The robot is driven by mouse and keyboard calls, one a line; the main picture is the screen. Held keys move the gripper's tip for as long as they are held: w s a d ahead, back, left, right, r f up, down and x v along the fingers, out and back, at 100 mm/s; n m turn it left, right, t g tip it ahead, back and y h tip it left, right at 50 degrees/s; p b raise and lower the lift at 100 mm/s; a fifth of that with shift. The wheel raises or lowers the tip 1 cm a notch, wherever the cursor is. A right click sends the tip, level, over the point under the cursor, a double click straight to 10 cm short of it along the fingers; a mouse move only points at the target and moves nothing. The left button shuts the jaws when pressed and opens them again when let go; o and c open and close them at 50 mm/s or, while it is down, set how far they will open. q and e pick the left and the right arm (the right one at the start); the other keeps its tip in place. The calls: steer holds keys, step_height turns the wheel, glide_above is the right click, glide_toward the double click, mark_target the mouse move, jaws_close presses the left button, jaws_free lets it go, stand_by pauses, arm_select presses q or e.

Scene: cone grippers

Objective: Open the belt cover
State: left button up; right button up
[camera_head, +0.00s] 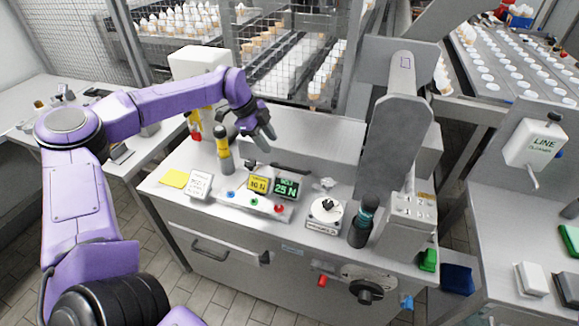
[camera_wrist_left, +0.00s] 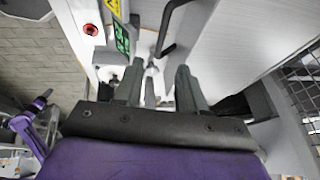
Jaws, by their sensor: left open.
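The belt cover (camera_head: 312,138) looks like the long pale grey panel at the back of the steel bench. A dark bar, which looks like its handle (camera_head: 290,169), lies along its front edge. In the left wrist view, a black bent handle (camera_wrist_left: 168,32) stands beside the pale panel (camera_wrist_left: 228,45), ahead of my fingers. My left gripper (camera_head: 253,136) is above the left end of the cover, pointing down. It is open and empty, and its fingers also show in the left wrist view (camera_wrist_left: 158,78). Contact with the handle does not show. My right gripper is not in view.
A large grey machine arm (camera_head: 395,145) rises at the right. Wire mesh (camera_head: 275,60) stands behind.

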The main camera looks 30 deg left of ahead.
mark_target(284, 168)
arm_select(q)
steer(key=p+x, duration=0.2)
steer(key=x, duration=0.9)
steer(key=shift+w+f, duration=0.15)
steer(key=shift+w, duration=0.1)
jaws_close()
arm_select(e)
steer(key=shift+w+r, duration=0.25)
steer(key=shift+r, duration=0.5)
